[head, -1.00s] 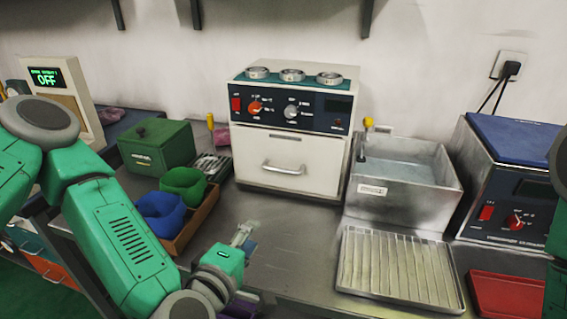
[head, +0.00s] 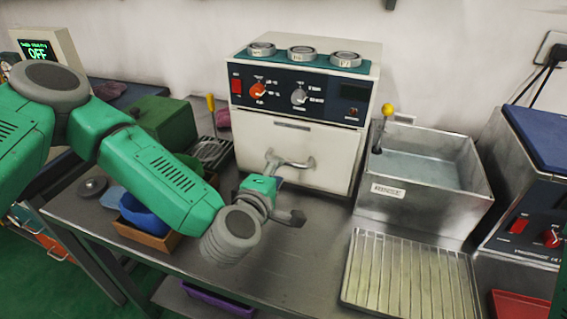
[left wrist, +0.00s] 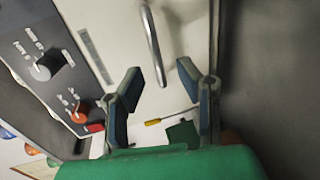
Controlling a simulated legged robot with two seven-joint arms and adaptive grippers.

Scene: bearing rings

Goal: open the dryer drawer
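The dryer (head: 302,110) is a white box with a dark control panel. Its front drawer (head: 330,148) is shut and has a silver bar handle (head: 292,163). In the left wrist view the handle (left wrist: 153,45) lies beyond and between my fingertips, not in their grasp. My left gripper (head: 285,185) is just in front of the drawer, near the handle, partly overlapping it in the head view. In the left wrist view its two blue-padded fingers (left wrist: 158,82) are spread, with nothing between them. My right gripper is not seen.
Several metal rings (head: 303,53) sit on top of the dryer. The rinse sink (head: 424,205) and a ribbed tray (head: 412,275) stand to the right. A green box (head: 165,122) and a wooden tray (head: 148,240) with a blue form are at left. Bare bench (head: 290,260) lies in front.

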